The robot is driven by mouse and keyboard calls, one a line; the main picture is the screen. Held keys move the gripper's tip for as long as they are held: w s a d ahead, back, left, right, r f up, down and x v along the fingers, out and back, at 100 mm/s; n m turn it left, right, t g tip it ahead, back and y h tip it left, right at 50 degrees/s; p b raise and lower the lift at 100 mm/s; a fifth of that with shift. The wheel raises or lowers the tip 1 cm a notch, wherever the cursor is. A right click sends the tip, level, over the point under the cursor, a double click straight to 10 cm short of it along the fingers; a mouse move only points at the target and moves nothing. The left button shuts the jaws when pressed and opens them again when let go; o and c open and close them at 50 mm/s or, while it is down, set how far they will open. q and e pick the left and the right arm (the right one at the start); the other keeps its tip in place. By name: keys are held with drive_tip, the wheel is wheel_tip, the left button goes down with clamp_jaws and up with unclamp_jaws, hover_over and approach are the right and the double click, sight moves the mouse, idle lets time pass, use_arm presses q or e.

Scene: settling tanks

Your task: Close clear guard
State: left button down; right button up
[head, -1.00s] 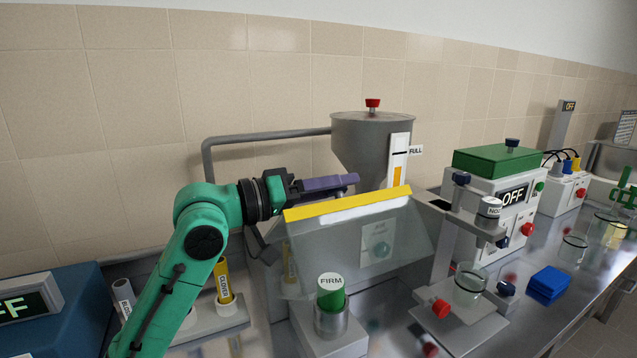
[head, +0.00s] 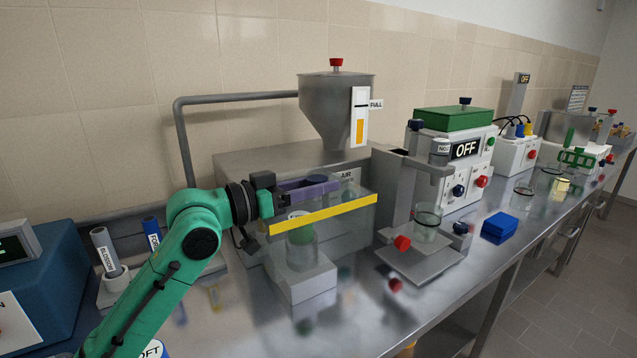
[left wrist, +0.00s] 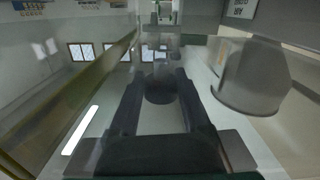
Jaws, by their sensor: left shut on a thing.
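The clear guard (head: 347,226) is a see-through panel with a yellow edge strip (head: 325,214). It is lowered in front of the grey machine housing (head: 235,165), over a cup with a green sample (head: 300,232) on a white block. My left gripper (head: 330,184) has purple fingers and is shut on the guard, just behind the yellow strip. The exact grip point is hidden in the head view. In the left wrist view the fingers (left wrist: 160,95) flank a dark rounded part. Whether the guard is fully down I cannot tell. My right gripper is out of view.
A steel hopper (head: 337,105) with a red knob stands behind the guard. To the right are a stand with a glass beaker (head: 427,222) and a green-topped box reading OFF (head: 455,150). A blue block (head: 499,225) lies on the bench. Tubes (head: 105,250) stand left.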

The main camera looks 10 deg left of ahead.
use_arm(q)
drive_tip(key=shift+f, duration=0.3)
drive_tip(key=shift+c, duration=1.8)
unclamp_jaws()
